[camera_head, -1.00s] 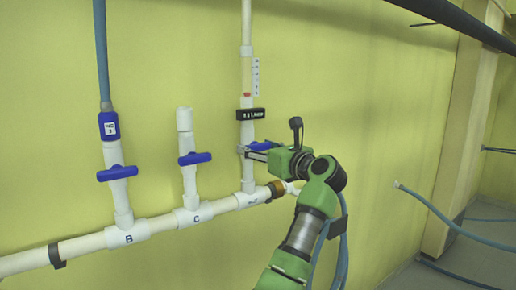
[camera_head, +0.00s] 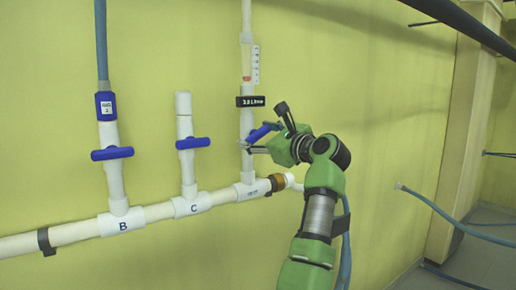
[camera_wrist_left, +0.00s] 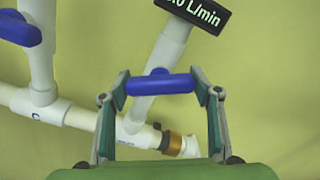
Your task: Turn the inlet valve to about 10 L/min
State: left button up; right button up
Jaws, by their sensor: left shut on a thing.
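The inlet valve's blue handle (camera_head: 264,131) sits on the rightmost white riser and is tilted, its right end higher. My left gripper (camera_head: 259,141) is shut on this handle; in the left wrist view the handle (camera_wrist_left: 162,84) lies between the two fingers (camera_wrist_left: 160,88). Above it a black flow display (camera_head: 250,101) reads roughly 3 L/min; its first digit is cut off in the wrist view (camera_wrist_left: 197,12). Above the display, a clear flow tube with a scale (camera_head: 255,66) shows a red float (camera_head: 247,78) near its lower end. My right gripper is not in view.
Two more blue-handled valves, B (camera_head: 112,153) and C (camera_head: 192,143), stand to the left with level handles. A white horizontal pipe (camera_head: 75,232) joins the risers, with a brass fitting (camera_head: 277,182) at its right.

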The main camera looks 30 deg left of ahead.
pick_arm(q)
jog(key=n+b, duration=0.1)
jog(key=n, duration=0.2)
jog(key=shift+b, duration=0.4)
jog(key=shift+n+b, duration=0.35)
jog(key=shift+n, duration=0.65)
jog(key=shift+r, duration=0.1)
jog(key=o, duration=1.1)
